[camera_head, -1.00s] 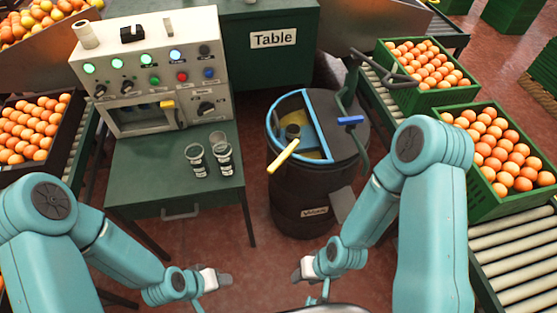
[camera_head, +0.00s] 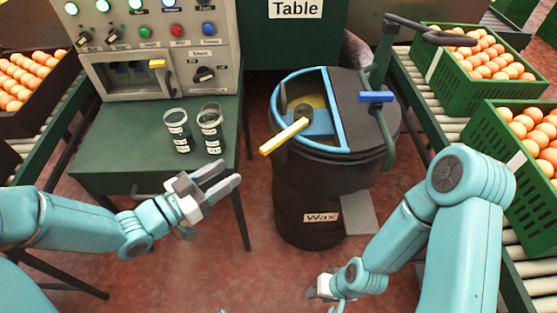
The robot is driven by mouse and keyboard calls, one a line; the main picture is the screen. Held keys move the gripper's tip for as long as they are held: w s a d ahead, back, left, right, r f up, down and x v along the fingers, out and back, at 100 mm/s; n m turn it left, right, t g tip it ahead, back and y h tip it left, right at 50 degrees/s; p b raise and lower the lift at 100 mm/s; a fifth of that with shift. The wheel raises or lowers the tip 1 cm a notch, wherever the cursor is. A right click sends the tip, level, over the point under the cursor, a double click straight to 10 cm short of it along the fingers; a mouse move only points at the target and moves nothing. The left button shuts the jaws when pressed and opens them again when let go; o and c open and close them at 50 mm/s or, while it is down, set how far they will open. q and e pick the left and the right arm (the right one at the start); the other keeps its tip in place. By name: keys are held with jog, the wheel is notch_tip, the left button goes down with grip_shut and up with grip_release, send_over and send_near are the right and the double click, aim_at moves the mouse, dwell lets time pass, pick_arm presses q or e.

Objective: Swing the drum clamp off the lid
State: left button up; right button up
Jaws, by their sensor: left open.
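The black wax drum (camera_head: 305,205) stands in the middle, with a "Wax" label on its front. Its lid (camera_head: 352,120) has a half opening rimmed in blue, and a ladle with a yellow handle (camera_head: 284,137) rests across that rim. The drum clamp (camera_head: 381,70) is a dark green bent arm at the lid's right side, with a blue handle (camera_head: 375,97) above the lid. My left gripper (camera_head: 226,176) is open and empty, left of the drum and apart from it. My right gripper (camera_head: 320,289) is low in front of the drum; its fingers are mostly hidden.
A green table (camera_head: 105,150) with two labelled cups (camera_head: 210,130) and a control panel (camera_head: 150,40) stands at the left. A grey pedal (camera_head: 358,213) sticks out from the drum's front.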

aim_at(262, 151)
pick_arm(q)
notch_tip(262, 151, down, 4)
jog(key=a+t+b, duration=0.1)
jog(key=b, duration=0.4)
jog(key=x, duration=0.5)
jog(key=b+x, duration=0.1)
jog(key=x, duration=0.5)
jog(key=b+x, duration=0.1)
jog(key=x, duration=0.4)
jog(key=shift+w+a+r, duration=0.1)
jog(key=shift+w+a, duration=0.15)
jog(key=shift+w, duration=0.25)
pick_arm(e)
notch_tip(262, 151, down, 9)
jog(key=shift+w+d, duration=0.15)
jog(key=shift+d, duration=0.25)
jog(key=shift+r, duration=0.1)
pick_arm(q)
grip_shut()
